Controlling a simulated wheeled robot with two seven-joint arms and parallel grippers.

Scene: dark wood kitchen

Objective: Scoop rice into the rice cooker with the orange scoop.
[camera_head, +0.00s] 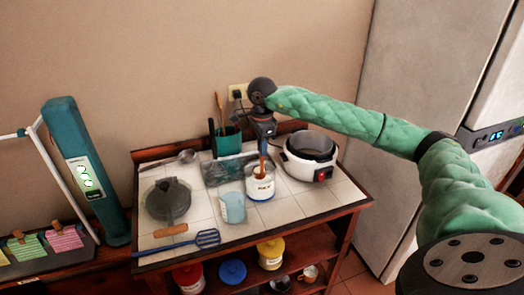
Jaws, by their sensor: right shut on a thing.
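The orange scoop (262,168) stands upright with its lower end inside a white container with dark lettering (261,188). My right gripper (263,138) points down above that container and is shut on the scoop's upper part. The scoop's lower end and the rice are hidden inside the container. The white rice cooker (302,168) stands just to the right on the tiled counter, its dark inner pot open at the top and a red switch on its front. My left gripper is not in view.
A blue-white cup (232,207), a dark lidded pot (168,200), a blue slotted spatula (180,243) and a metal ladle (170,161) lie or stand on the counter (290,207). A green utensil holder (227,141) stands at the back. A fridge (425,75) is at right.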

